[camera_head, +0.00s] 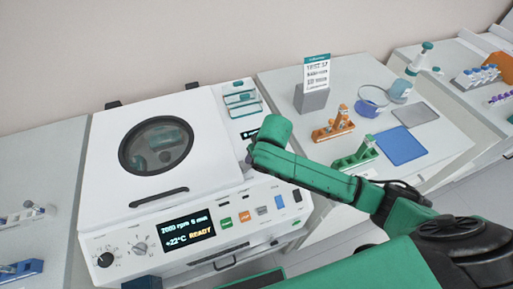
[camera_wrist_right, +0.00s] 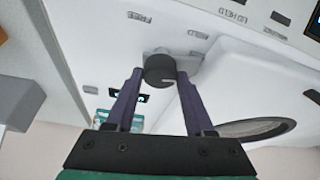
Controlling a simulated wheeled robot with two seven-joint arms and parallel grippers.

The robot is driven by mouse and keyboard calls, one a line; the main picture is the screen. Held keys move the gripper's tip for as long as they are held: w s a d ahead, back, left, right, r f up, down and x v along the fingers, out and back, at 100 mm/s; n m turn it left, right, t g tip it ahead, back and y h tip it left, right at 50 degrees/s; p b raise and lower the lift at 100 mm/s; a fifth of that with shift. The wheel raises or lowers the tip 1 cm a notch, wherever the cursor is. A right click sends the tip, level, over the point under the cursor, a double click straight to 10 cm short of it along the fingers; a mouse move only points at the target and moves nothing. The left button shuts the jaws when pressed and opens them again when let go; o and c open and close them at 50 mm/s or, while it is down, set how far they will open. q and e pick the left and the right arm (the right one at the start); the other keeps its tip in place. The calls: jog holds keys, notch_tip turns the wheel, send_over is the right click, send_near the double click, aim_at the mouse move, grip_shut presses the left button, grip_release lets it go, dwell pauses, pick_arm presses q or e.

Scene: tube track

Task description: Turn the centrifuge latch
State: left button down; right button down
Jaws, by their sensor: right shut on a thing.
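The centrifuge (camera_head: 210,190) is a white machine with a closed lid and a round dark window (camera_head: 156,146). In the right wrist view, the latch shows as a dark round knob (camera_wrist_right: 160,69) on a grey mount on the white casing. My right gripper (camera_wrist_right: 160,76) has one purple finger on each side of the knob and is shut on it. In the head view, my green right wrist covers the latch; only a bit of purple finger (camera_head: 249,159) shows. My left gripper is not in view.
A card on a grey stand (camera_head: 311,98), an orange tube rack (camera_head: 333,131), a green rack (camera_head: 354,158) and a blue mat (camera_head: 401,146) stand on the right table.

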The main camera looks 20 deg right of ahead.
jog(key=shift+w+r+m+h+p, duration=0.15)
jog(key=shift+m+h+p, duration=0.25)
jog(key=shift+m+p, duration=0.6)
jog(key=shift+c, duration=1.3)
grip_release()
jog(key=b+v, duration=0.1)
jog(key=v, duration=1.3)
jog(key=shift+s+a, duration=0.2)
jog(key=shift+s, duration=0.2)
jog(key=shift+s, duration=0.1)
